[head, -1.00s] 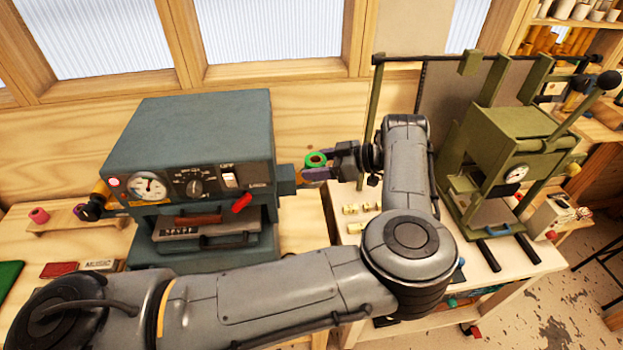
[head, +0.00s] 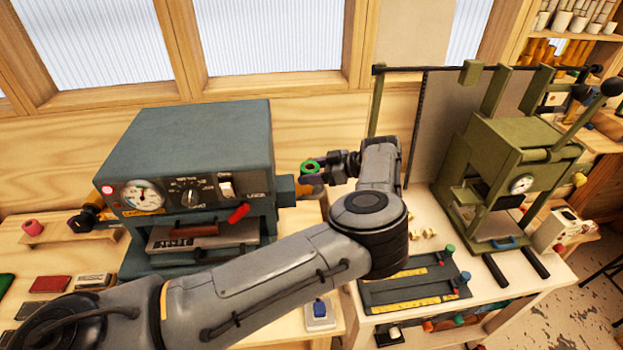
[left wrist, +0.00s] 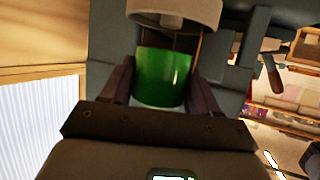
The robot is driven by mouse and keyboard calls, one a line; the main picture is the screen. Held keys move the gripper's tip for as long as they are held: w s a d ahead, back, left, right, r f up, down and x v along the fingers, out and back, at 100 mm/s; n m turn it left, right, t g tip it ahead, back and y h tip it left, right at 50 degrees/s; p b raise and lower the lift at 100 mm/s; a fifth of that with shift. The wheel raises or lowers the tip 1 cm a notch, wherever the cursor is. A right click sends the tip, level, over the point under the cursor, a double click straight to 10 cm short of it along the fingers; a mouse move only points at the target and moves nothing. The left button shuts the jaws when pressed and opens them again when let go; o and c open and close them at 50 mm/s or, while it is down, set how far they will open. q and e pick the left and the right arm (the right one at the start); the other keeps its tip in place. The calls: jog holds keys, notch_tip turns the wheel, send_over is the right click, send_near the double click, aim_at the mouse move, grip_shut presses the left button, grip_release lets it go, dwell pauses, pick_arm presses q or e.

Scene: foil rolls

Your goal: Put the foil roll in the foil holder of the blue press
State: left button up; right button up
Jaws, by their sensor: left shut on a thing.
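The blue press (head: 185,145) stands on the bench at the left of the head view. My left gripper (head: 313,172) is shut on a green foil roll (head: 309,166), just off the press's right side. In the left wrist view the green roll (left wrist: 164,77) sits between the two fingers of my gripper (left wrist: 163,85). A pale round part (left wrist: 175,14) lies just beyond the roll there; I cannot tell whether they touch. A block (head: 286,190) juts from the press's right side near the gripper. The foil holder itself is not clear. My right gripper is not in view.
A green press (head: 510,165) stands on the right table. A dark tray (head: 415,288) and small brass pieces lie in front of it. My left arm crosses in front of the blue press.

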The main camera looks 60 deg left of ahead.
pick_arm(q)
notch_tip(320, 180, down, 3)
jog(key=shift+r, duration=0.15)
jog(key=o, duration=0.8)
jog(key=shift+o, duration=0.2)
